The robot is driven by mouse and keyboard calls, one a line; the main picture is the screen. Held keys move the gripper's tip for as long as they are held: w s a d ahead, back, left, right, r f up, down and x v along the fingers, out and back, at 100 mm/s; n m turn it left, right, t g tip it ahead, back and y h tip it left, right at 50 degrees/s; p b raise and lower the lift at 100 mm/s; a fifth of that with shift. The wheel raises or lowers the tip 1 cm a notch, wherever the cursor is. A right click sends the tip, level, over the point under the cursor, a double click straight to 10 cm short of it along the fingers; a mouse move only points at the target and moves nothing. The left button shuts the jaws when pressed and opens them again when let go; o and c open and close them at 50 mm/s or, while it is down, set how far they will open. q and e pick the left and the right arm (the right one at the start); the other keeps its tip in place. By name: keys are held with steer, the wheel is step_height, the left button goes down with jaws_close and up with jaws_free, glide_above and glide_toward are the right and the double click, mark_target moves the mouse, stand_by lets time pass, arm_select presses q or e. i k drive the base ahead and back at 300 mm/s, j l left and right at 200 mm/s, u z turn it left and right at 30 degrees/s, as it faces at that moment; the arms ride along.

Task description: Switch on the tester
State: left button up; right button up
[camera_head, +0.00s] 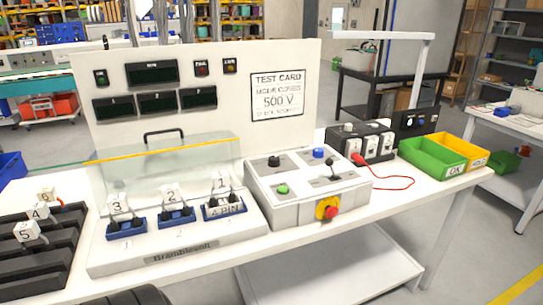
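The tester's white back panel (225,100) stands on the bench, with several dark displays (152,73) and small dim indicators at its top. A card on it reads "TEST CARD" and "500 V" (277,95). The grey control box (300,215) in front carries a black knob (274,160), a blue button (318,152), a green button (283,188), a black lever (333,172) and a red mushroom button on yellow (330,211). Left of it, a fixture (180,250) holds plugs numbered 3, 2 and 1 in blue sockets. A clear cover (165,165) with a black handle stands behind the plugs.
A black rack (35,265) with plugs 4, 5 and 6 is at left. A black box (345,143) with white fittings and a red lead stands behind right. A green bin (432,163) and yellow bin (471,150) sit at the bench's right end. Bare benchtop lies between.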

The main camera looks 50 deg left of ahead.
mark_target(328, 162)
steer(key=u, duration=1.2)
